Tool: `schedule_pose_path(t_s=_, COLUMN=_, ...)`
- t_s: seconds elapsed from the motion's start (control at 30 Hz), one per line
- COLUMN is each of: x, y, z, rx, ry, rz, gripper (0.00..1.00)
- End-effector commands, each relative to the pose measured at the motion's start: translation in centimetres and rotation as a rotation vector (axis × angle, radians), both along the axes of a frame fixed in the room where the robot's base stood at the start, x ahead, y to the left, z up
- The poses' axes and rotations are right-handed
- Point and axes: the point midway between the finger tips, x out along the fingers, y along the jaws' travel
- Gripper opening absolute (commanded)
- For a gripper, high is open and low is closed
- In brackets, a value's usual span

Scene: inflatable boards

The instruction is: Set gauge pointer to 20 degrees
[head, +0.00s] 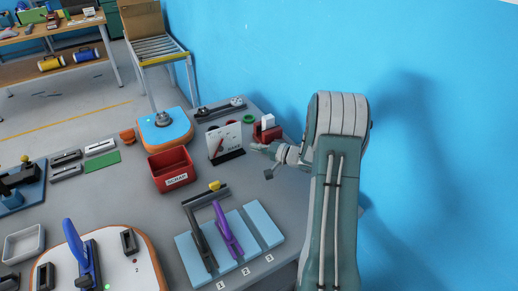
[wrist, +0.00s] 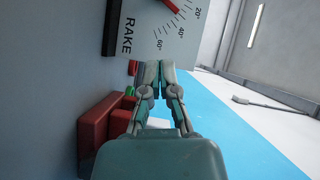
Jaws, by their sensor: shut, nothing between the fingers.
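The gauge is a white upright card (head: 226,139) on a dark base, with a red pointer (head: 218,147). In the wrist view the gauge face (wrist: 150,32) appears turned sideways, with the word RAKE and marks for 20, 40 and 60 degrees. The red pointer (wrist: 172,6) is cut off at the top edge there, so its exact reading cannot be told. My gripper (head: 254,146) is just right of the gauge. In the wrist view my gripper (wrist: 153,66) has its fingertips together, empty, near the 60-degree end of the card; contact cannot be told.
A red holder (head: 267,131) with a white block stands behind my gripper. A red bin (head: 171,170) is left of the gauge. Blue boards with a purple tool (head: 228,233) lie in front. The blue wall (head: 300,50) is close behind. Some grey tabletop is clear between.

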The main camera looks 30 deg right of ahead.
Motion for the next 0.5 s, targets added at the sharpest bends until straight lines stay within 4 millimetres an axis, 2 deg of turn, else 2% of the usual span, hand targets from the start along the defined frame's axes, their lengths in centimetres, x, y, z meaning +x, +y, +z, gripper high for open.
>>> schedule_pose_path(t_s=0.3, x=5.0, y=3.3, z=-0.8, rx=0.000, ry=-0.001, rz=0.002, gripper=0.00)
schedule_pose_path(t_s=0.5, x=5.3, y=6.0, z=-1.4, rx=0.000, ry=0.000, rz=0.000, gripper=0.00)
